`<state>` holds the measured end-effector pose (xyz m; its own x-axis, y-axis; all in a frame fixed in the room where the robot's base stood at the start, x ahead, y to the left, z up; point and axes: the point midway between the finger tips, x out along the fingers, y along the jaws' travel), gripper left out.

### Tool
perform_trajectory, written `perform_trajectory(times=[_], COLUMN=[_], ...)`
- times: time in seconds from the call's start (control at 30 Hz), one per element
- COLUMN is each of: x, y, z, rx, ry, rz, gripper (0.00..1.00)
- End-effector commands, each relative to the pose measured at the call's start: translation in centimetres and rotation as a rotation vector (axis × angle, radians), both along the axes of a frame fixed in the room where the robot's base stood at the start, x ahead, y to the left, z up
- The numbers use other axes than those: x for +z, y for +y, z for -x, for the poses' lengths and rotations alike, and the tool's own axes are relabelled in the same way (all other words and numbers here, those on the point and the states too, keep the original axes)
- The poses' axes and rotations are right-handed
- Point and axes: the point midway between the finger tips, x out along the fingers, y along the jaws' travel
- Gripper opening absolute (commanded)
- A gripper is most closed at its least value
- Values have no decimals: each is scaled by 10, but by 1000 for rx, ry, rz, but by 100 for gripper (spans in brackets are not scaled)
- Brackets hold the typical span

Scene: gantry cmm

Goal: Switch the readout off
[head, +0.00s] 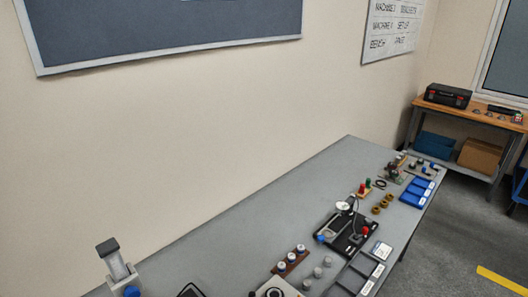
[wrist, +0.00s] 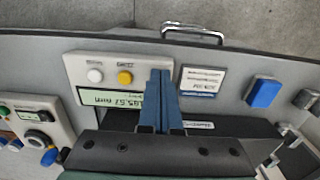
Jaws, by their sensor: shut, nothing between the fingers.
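The readout (wrist: 87,66) is a pale box in the wrist view, left of centre. Its greenish display (wrist: 98,98) is lit with dark digits ending in mm. A white button (wrist: 95,75) and a yellow button (wrist: 125,77) sit side by side on its face, each with a small label too small to read surely. My gripper (wrist: 161,74) is shut and empty. Its blue fingers lie over the right part of the box, right of the yellow button, and hide the display's right end. I cannot tell whether they touch it. I cannot make out the gripper or readout in the head view.
In the wrist view, a white label card (wrist: 202,82) and a blue block (wrist: 263,93) are to the right, and a grey control box (wrist: 36,118) is to the left. A metal handle (wrist: 193,30) is at the bench edge. The head view shows the long grey bench (head: 225,230) with gauges and trays.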

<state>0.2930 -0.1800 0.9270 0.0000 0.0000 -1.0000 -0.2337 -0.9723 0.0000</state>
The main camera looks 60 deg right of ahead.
Motion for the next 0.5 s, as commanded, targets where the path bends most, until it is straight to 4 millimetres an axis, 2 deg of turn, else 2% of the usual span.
perform_trajectory(times=[0.5], x=[-7], y=[0], z=[0], rx=[0], ry=[0], rz=[0], gripper=[0])
